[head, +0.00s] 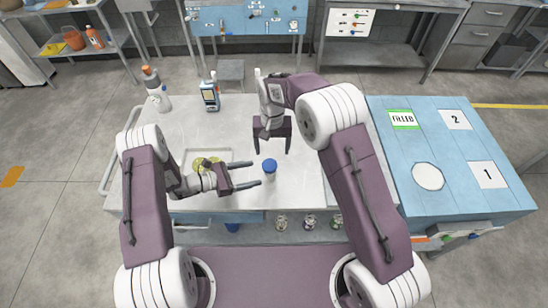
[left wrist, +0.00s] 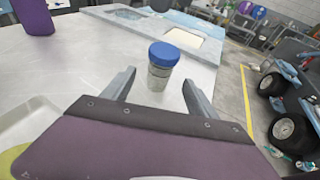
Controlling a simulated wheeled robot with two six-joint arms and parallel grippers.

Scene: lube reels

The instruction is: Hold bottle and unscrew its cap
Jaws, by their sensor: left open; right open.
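The bottle is a small clear jar with a blue cap (head: 269,166), standing upright on the metal table. In the left wrist view the bottle's clear body (left wrist: 158,78) shows under the cap (left wrist: 164,54), and the cap is on it. My left gripper (head: 248,174) is open, its fingers pointing right towards the bottle; in the left wrist view the bottle stands between and just beyond the fingertips (left wrist: 158,82). My right gripper (head: 271,147) is open, pointing down behind the bottle and apart from it. Neither gripper visibly holds anything.
The metal table (head: 225,130) has a tray (head: 190,158) with a yellow-green item at left. A white bottle with an orange cap (head: 157,92) and a blue handheld device (head: 210,96) stand at the back. A blue table (head: 450,190) with marked spots adjoins at right.

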